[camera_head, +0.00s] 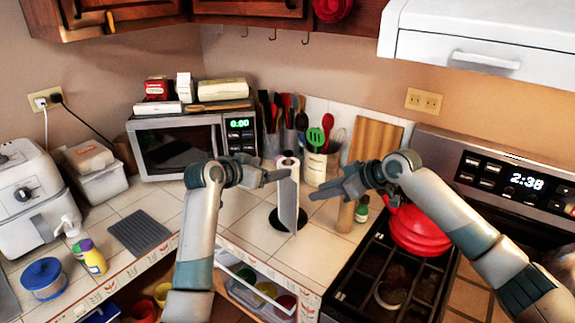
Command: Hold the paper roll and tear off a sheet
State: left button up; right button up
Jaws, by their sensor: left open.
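The white paper roll (287,200) stands upright on a holder with a dark round base (279,218) on the tiled counter corner. My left gripper (280,176) is open at the upper left side of the roll, with its fingertips close to the paper. Whether it touches the paper I cannot tell. My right gripper (316,194) is to the right of the roll, pointing left at it, with a small gap visible between. Its fingers overlap in this view, so how far apart they are is unclear. Nothing is seen in it.
A microwave (180,146) stands behind at the left. Utensil holders (317,168) and a cutting board (375,139) are behind. A red kettle (418,232) sits on the stove at the right. An open drawer (262,284) is below the counter edge.

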aim_at(288, 164)
pick_arm(q)
jog(key=x, duration=1.1)
jog(key=shift+w+d+f, duration=0.1)
jog(key=shift+w+d, duration=0.05)
jog(key=shift+w, duration=0.05)
jog(key=c, duration=1.2)
pick_arm(e)
jog(key=shift+c, duration=1.2)
jog(key=a+f+m+t, duration=0.4)
jog(key=f+t, duration=0.1)
jog(key=t, duration=0.1)
jog(key=shift+w+a+f, duration=0.15)
jog(key=shift+w+f, duration=0.05)
jog(key=shift+f, duration=0.1)
